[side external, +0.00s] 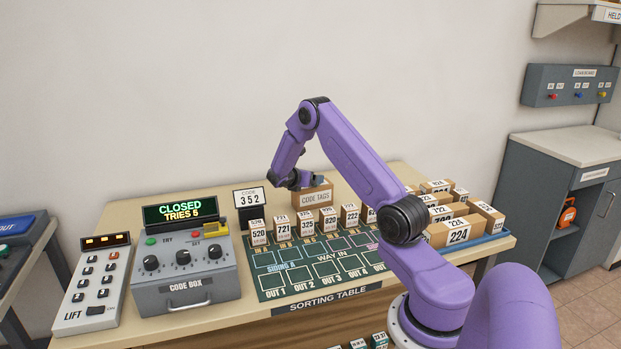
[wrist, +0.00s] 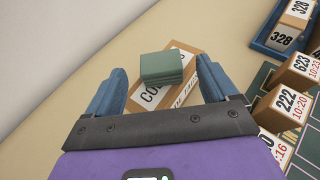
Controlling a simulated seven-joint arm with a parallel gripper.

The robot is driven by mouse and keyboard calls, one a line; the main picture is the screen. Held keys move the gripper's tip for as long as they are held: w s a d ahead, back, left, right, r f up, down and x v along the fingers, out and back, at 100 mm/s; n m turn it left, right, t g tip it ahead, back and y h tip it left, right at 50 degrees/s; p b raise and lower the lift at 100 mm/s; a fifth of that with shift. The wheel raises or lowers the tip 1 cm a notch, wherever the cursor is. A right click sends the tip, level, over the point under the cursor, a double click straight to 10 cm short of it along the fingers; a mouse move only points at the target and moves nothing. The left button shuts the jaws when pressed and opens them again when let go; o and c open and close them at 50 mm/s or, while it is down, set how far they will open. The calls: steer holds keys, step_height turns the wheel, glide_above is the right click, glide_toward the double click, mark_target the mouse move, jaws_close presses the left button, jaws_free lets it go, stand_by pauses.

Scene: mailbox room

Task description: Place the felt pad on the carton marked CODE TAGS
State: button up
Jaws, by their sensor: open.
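The carton marked CODE TAGS (side external: 312,196) stands at the back of the sorting table; its brown top also shows in the wrist view (wrist: 184,62). The green felt pad (wrist: 162,68) appears to lie on the carton's top, covering part of its lettering and reaching past one edge in that view. Whether it touches the carton all over cannot be told. My gripper (wrist: 162,72) is open, with one blue finger on each side of the pad and a gap to both. In the side view my gripper (side external: 297,182) is at the carton's top, and the pad is hard to make out.
A row of numbered parcels (side external: 328,221) stands just in front of the carton, along the green sorting mat (side external: 300,283). A blue tray of parcels (side external: 490,243) is at right. The code box (side external: 186,275) and code display (side external: 250,199) stand left. Bare table lies behind the carton.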

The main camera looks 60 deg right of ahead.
steer(key=a+r+m+t+y, duration=0.1)
steer(key=a+r, duration=0.2)
steer(key=a, duration=0.7)
steer(key=a+r+m+y, duration=0.1)
steer(key=a+r, duration=0.2)
steer(key=a, duration=0.7)
steer(key=s+a+r+m+t+y, duration=0.15)
steer(key=s+a, duration=0.25)
steer(key=a, duration=0.4)
steer(key=s+a+y, duration=0.3)
steer(key=s+a, duration=0.2)
steer(key=a, duration=0.3)
steer(key=s+a+y, duration=0.2)
steer(key=s+a, duration=0.2)
steer(key=s, duration=0.3)
steer(key=s+a+r+m+g+y, duration=0.1)
steer(key=s+a+y, duration=0.2)
steer(key=s, duration=0.5)
steer(key=s+a+m+g+y, duration=0.1)
steer(key=s+a+y, duration=0.1)
steer(key=s+a, duration=0.4)
steer(key=shift+s+r, duration=0.2)
steer(key=shift+s, duration=0.5)
